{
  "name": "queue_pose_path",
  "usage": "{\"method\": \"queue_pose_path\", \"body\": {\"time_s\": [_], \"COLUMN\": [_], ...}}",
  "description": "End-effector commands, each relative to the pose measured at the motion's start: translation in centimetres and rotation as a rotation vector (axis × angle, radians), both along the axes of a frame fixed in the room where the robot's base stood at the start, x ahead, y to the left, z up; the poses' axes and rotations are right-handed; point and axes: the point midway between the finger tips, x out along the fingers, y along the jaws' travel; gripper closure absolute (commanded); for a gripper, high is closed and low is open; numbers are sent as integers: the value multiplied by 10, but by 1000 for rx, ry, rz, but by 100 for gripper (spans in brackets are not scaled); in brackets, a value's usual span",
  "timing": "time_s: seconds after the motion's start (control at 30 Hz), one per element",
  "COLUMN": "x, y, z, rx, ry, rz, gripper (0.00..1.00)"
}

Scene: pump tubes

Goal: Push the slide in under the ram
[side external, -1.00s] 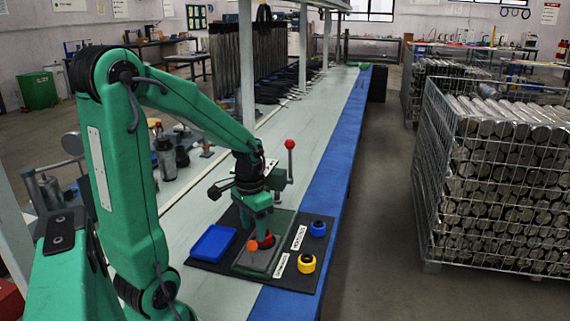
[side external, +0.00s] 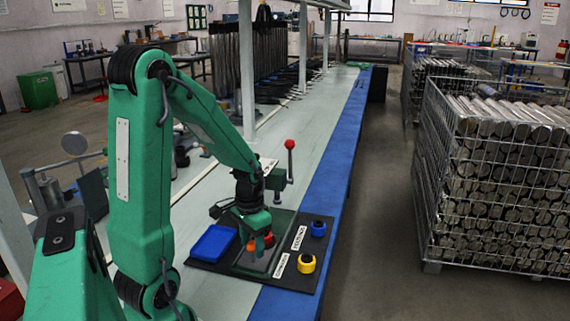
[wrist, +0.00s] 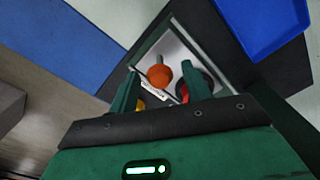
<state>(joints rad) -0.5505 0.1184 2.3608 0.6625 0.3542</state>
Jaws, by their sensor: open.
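The slide (wrist: 190,52) is a pale plate in a green-edged frame, with an orange knob (side external: 251,246) at its near end. The knob also shows in the wrist view (wrist: 160,76). A red and black ring part (wrist: 184,90) lies beside the knob, partly hidden by a finger. My gripper (side external: 257,238) is open, low over the slide. In the wrist view its fingers (wrist: 160,92) straddle the knob's position; whether they touch it I cannot tell. The press with the ram (side external: 276,182) stands behind my gripper, its red-balled lever (side external: 290,145) upright; the ram itself is hidden.
A blue tray (side external: 212,243) sits left of the slide on the black base board. A blue ring part (side external: 318,229) and a yellow one (side external: 306,263) stand at the right, beside white labels (side external: 299,238). The blue bench edge (side external: 338,180) runs along the right.

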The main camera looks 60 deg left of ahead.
Motion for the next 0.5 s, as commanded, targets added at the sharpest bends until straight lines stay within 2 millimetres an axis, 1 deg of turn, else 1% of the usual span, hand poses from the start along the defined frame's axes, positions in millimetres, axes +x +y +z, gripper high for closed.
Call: {"method": "queue_pose_path", "body": {"time_s": [0.03,0.2,0.33,0.5], "x": [-1,-1,-1,0], "y": [-1,0,0,0], "z": [-7,-20,-27,-30], "rx": [-2,-2,-1,0], "ry": [4,3,2,0], "rz": [0,0,0,0], "gripper": [52,52,52,52]}}
